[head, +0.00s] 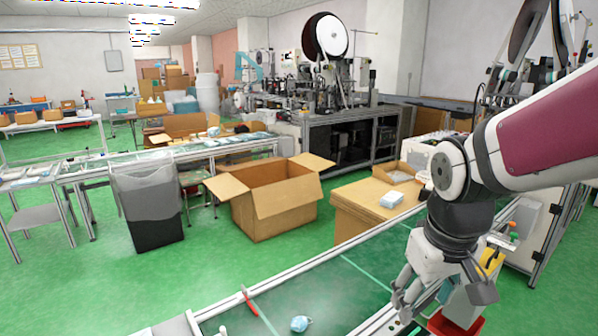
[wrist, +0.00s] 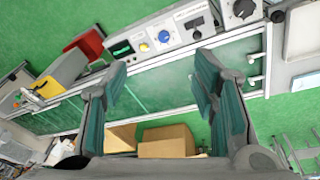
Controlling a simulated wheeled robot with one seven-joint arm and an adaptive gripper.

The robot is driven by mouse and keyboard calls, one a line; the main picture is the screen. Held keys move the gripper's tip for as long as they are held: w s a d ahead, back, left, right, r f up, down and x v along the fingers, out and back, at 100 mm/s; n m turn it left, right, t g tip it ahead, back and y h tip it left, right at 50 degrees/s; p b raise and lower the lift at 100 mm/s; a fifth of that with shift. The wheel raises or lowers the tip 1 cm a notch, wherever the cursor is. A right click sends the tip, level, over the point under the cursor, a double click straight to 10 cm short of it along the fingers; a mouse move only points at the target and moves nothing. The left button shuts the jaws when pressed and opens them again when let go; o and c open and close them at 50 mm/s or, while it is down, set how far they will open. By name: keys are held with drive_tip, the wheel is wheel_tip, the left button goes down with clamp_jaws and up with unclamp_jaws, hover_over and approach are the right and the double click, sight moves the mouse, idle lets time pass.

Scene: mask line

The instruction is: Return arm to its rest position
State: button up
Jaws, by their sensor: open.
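My gripper (head: 437,294) hangs from my arm at the right of the head view, above the right side of the green conveyor belt (head: 345,285). In the wrist view its two padded fingers (wrist: 163,88) are spread apart with nothing between them. The belt also shows behind the fingers in the wrist view (wrist: 160,87). A small light-blue object (head: 301,324), perhaps a crumpled mask, lies on the belt at the bottom of the head view, apart from my gripper. A red-handled tool (head: 248,300) rests near the belt's left rail.
An open cardboard box (head: 275,200) stands on the green floor beside a dark bin (head: 147,205). A cardboard carton (head: 375,208) stands behind the belt. A control panel (wrist: 165,38) with knobs lines the belt. A red bin (head: 455,326) is close by my gripper. Open floor lies at left.

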drive_tip(key=s+r+m+t+p, duration=0.1)
drive_tip(key=s+r+p, duration=0.1)
drive_tip(key=s+r, duration=0.3)
drive_tip(key=s+r+m+p, duration=0.1)
drive_tip(key=s+r, duration=0.4)
drive_tip(key=s, duration=0.7)
drive_tip(key=shift+t+y+p, duration=0.3)
drive_tip(key=shift+t+p, duration=0.1)
drive_tip(key=shift+p, duration=0.4)
drive_tip(key=shift+a, duration=0.2)
